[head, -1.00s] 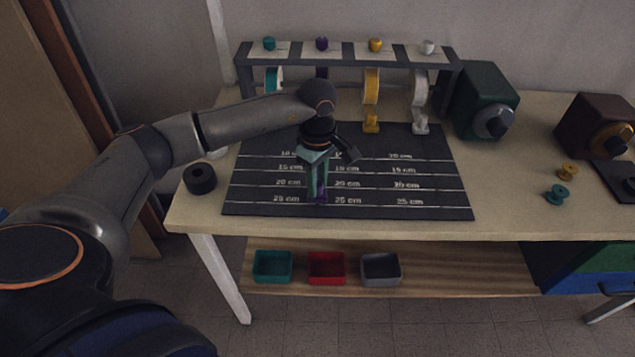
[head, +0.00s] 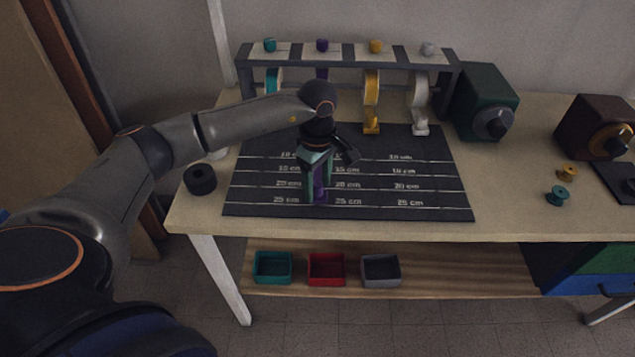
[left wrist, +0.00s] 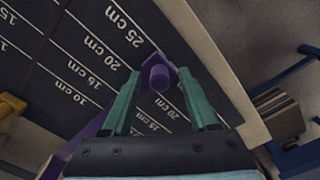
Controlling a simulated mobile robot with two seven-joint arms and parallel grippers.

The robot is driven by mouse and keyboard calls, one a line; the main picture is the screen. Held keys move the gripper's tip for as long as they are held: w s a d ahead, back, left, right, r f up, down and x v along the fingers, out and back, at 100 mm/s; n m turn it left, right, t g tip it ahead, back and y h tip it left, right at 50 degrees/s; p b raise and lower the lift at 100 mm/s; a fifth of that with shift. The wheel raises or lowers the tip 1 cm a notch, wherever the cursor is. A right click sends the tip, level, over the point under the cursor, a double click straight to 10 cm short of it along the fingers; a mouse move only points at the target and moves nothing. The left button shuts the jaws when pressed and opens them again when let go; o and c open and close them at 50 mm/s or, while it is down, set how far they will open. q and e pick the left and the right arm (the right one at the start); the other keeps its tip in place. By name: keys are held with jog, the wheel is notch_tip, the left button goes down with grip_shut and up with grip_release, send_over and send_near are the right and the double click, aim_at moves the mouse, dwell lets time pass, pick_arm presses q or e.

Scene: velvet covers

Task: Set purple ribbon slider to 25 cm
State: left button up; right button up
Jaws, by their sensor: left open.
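The purple slider (head: 320,190) sits on the dark measuring mat (head: 440,195), close to the 25 cm line in the head view. It also shows in the left wrist view (left wrist: 159,75), with its purple ribbon (left wrist: 92,128) running back under my gripper. My left gripper (head: 319,193) points down over the slider with its teal fingers open. In the left wrist view the fingertips (left wrist: 161,80) stand on either side of the slider, apart from each other. Whether a finger touches it I cannot tell. My right gripper is out of view.
A dispenser rack (head: 245,66) with teal, purple, yellow and white ribbons stands at the back. The yellow slider (head: 372,128) and white slider (head: 421,129) are near it. A black roll (head: 200,180) lies left of the mat. Small bins (head: 326,268) sit on the shelf below.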

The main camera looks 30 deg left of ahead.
aim_at(318, 184)
pick_arm(q)
notch_tip(318, 184, up, 12)
jog(key=shift+r, duration=0.2)
dwell(0.6)
